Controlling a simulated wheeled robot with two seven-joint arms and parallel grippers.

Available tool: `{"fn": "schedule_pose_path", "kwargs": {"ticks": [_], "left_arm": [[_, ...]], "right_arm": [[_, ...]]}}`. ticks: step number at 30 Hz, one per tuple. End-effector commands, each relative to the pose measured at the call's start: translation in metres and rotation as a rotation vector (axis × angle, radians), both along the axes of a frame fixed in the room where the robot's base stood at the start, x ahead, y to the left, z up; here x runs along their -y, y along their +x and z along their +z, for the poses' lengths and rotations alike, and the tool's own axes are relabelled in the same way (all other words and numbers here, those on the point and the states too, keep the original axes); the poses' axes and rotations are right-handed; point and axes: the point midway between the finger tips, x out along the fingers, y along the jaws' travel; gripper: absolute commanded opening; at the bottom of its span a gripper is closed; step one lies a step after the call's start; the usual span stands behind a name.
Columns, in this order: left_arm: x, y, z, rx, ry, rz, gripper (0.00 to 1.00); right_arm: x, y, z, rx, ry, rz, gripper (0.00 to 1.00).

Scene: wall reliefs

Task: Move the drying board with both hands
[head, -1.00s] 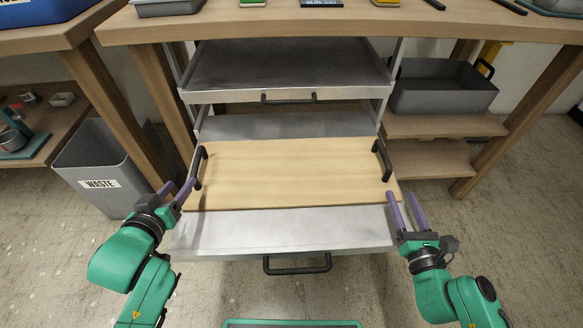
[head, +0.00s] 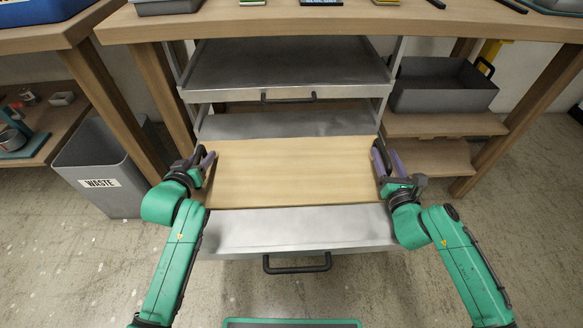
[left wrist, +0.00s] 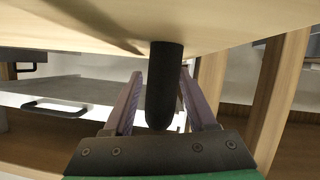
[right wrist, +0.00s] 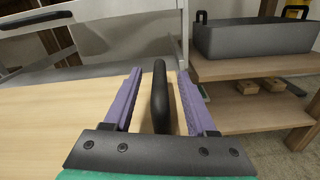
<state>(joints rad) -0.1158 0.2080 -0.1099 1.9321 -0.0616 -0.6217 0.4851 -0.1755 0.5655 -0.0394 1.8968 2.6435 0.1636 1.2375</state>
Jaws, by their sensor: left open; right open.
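The drying board (head: 290,172) is a pale wooden panel lying in the pulled-out metal tray (head: 300,230), with a dark handle at each short end. My left gripper (head: 207,158) is at the board's left handle; in the left wrist view that black handle (left wrist: 164,85) stands between the open fingers (left wrist: 163,95). My right gripper (head: 386,160) is at the right handle; in the right wrist view the right handle (right wrist: 160,97) lies between the open purple fingers (right wrist: 160,98). Both grippers are open around the handles, not closed on them. In the head view the left handle is mostly hidden by the gripper.
Another metal tray (head: 285,65) sits above, under the wooden worktop (head: 330,24). A grey waste bin (head: 95,170) stands at the left. A grey tub (head: 442,86) rests on a wooden shelf (head: 445,125) at the right. Open floor lies in front of the tray.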

Motion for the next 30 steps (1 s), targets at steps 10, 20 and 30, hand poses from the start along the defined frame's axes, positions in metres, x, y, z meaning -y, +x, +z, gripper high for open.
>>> {"fn": "schedule_pose_path", "kwargs": {"ticks": [10, 20, 30], "left_arm": [[-0.0001, -0.0005, 0.0001, 0.0, 0.0, 0.0, 0.0], [0.0001, -0.0006, 0.0001, 0.0, 0.0, 0.0, 0.0], [0.0004, -0.0006, 0.0001, 0.0, 0.0, -0.001, 0.0]], "right_arm": [[-0.0003, -0.0004, 0.0002, 0.001, 0.001, 0.001, 0.0], [-0.0008, -0.0007, 0.0002, 0.001, 0.002, 0.002, 0.0], [-0.0012, -0.0007, 0.0001, 0.0, 0.004, 0.002, 0.0]]}}
